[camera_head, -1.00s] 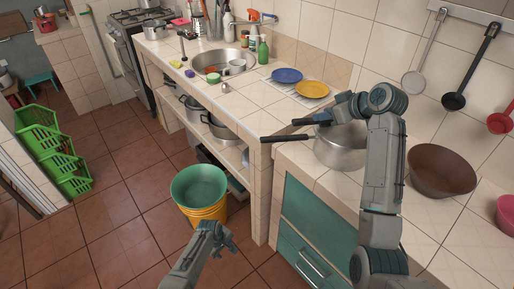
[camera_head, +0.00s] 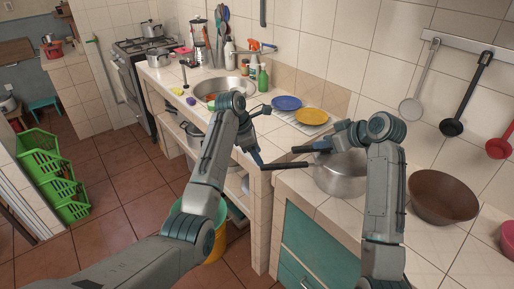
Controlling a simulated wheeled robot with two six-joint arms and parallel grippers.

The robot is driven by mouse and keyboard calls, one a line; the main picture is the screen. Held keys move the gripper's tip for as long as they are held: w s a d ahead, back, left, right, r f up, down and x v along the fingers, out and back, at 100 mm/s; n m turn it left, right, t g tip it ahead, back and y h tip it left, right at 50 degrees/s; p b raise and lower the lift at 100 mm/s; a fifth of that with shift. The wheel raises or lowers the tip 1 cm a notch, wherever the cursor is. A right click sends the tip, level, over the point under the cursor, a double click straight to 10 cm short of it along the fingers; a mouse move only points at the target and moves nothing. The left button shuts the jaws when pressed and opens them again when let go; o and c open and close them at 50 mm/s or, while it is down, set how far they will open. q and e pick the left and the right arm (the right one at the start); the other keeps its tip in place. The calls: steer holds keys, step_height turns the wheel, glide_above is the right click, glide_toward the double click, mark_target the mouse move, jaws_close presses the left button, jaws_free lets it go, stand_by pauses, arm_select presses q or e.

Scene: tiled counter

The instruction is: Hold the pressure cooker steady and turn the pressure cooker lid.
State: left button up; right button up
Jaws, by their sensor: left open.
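The silver pressure cooker (camera_head: 338,178) stands on the tiled counter, right of centre. Its black handles point left: a long lower one (camera_head: 285,164) and a shorter upper one (camera_head: 311,149). My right gripper (camera_head: 332,142) is over the top of the cooker, at the inner end of the upper handle. Its arm hides much of the lid and the cooker's right side, and I cannot tell whether its fingers are closed. My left gripper (camera_head: 262,138) is open and empty, its fingers just left of the lower handle's tip. I see no clear contact there.
A brown bowl (camera_head: 441,197) stands right of the cooker. Blue (camera_head: 287,103) and yellow (camera_head: 311,116) plates lie behind it, near the sink (camera_head: 224,86). Ladles (camera_head: 452,127) hang on the wall. A yellow bucket (camera_head: 217,245) stands on the floor, partly behind my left arm.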

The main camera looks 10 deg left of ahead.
mark_target(267, 166)
arm_select(q)
steer(key=x, duration=0.9)
steer(key=shift+w+d, duration=0.1)
steer(key=shift+d, duration=0.35)
steer(key=shift+c, duration=0.4)
jaws_close()
steer(key=shift+r, duration=0.1)
stand_by(0.6)
